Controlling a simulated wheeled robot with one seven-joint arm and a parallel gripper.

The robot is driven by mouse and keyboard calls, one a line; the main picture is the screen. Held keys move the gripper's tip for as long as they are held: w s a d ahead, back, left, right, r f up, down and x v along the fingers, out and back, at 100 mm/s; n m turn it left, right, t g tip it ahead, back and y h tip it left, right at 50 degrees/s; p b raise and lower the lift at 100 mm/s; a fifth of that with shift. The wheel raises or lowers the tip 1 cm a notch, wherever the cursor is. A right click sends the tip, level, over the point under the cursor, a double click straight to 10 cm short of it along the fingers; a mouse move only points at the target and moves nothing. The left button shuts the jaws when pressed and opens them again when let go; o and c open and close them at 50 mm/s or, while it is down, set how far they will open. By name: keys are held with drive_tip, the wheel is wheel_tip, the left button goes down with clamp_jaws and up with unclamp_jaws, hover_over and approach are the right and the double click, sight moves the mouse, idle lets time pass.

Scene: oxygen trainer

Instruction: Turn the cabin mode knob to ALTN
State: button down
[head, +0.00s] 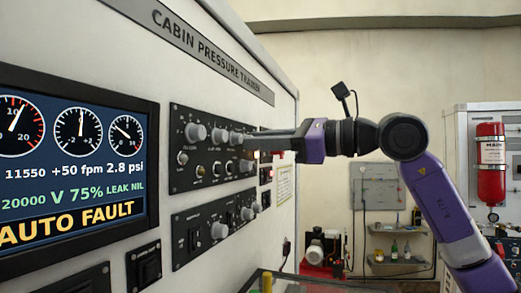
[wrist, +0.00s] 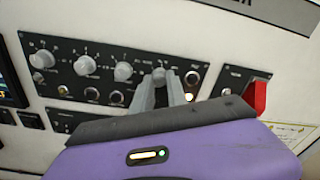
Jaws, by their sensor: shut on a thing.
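My gripper (head: 250,145) reaches in from the right to the upper knob panel (head: 185,112) of the cabin pressure trainer. In the wrist view my gripper (wrist: 160,82) is shut on a round grey knob (wrist: 159,73), the rightmost large knob in the top row. I take it as the cabin mode knob; its label and pointer are too small to read. The fingers hide it in the head view. The other large knobs (wrist: 84,65) stand to its left. The screen (head: 75,165) reads AUTO FAULT, 11550, +50 fpm and 2.8 psi.
A red guard (wrist: 257,97) is on a small panel right of my gripper. Small buttons (wrist: 117,97) sit below the large knobs. A lower knob panel (head: 218,231) is beneath. A red cylinder (head: 491,162) stands at the far right.

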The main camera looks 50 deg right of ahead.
drive_tip(key=shift+m+b, duration=2.15)
drive_tip(key=shift+m, duration=1.25)
drive_tip(key=c, duration=1.3)
unclamp_jaws()
drive_tip(key=shift+b+v, duration=1.15)
drive_tip(key=shift+v, duration=2.8)
drive_tip(key=shift+r, duration=0.1)
